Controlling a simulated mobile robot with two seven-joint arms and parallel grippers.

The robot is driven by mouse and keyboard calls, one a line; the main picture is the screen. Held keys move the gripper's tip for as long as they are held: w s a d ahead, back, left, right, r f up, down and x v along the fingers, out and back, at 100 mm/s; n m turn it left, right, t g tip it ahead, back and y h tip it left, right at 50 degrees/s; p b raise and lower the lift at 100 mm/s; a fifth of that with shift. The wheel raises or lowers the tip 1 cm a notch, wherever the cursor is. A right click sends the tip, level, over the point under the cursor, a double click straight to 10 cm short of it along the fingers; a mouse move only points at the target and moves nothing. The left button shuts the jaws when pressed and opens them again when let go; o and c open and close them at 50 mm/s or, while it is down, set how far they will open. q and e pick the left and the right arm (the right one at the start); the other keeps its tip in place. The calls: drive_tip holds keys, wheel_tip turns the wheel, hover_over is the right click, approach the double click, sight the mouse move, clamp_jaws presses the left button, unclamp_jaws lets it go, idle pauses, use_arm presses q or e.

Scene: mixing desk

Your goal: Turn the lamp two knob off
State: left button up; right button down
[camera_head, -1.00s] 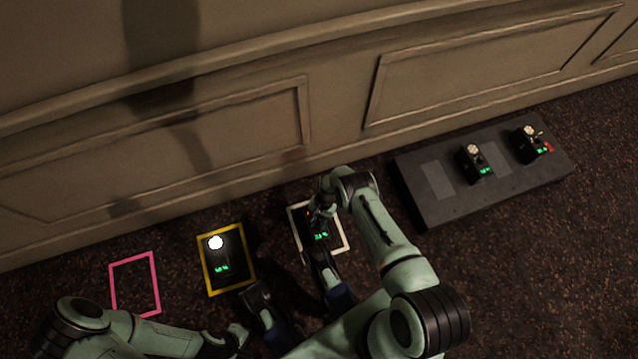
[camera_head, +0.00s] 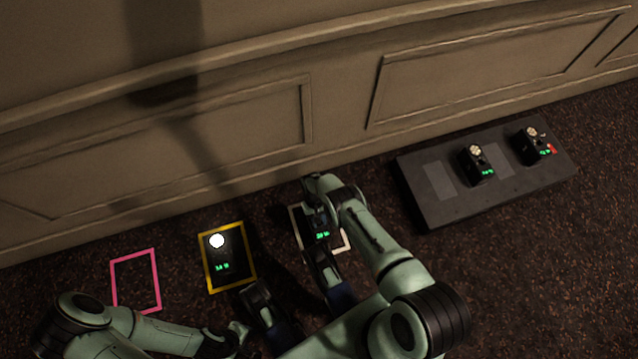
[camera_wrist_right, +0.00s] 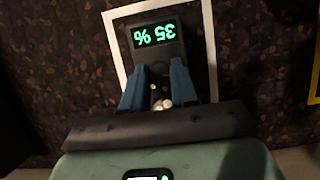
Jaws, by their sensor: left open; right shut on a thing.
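A small black lamp box (camera_head: 322,236) stands inside a white floor outline, mostly hidden by my right arm in the head view. Its green display (camera_wrist_right: 156,34) shows 35 %, upside down, in the right wrist view. My right gripper (camera_wrist_right: 160,80) is shut on this box's knob, with a blue finger on each side. In the head view the right gripper (camera_head: 318,215) is over the box. My left gripper (camera_head: 238,338) is low in the head view, open and away from the lamps; its fingers are hard to make out. I cannot tell any lamp's number.
A brightly lit lamp (camera_head: 217,242) stands in a yellow outline (camera_head: 251,258). A pink outline (camera_head: 113,285) is empty. A dark platform (camera_head: 445,210) at right carries two lamp boxes (camera_head: 478,165) (camera_head: 534,146). A panelled wall (camera_head: 330,110) runs behind.

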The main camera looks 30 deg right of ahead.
idle(0.4)
drive_tip(key=c, duration=0.9)
unclamp_jaws()
use_arm(q)
drive_tip(key=w+r+t+p, duration=0.2)
drive_tip(key=w+r+p, duration=0.1)
drive_tip(key=w, duration=0.2)
drive_tip(key=shift+w+d, duration=0.35)
use_arm(e)
drive_tip(key=v, duration=1.3)
drive_tip(key=shift+a+r, duration=0.1)
drive_tip(key=shift+r, duration=0.05)
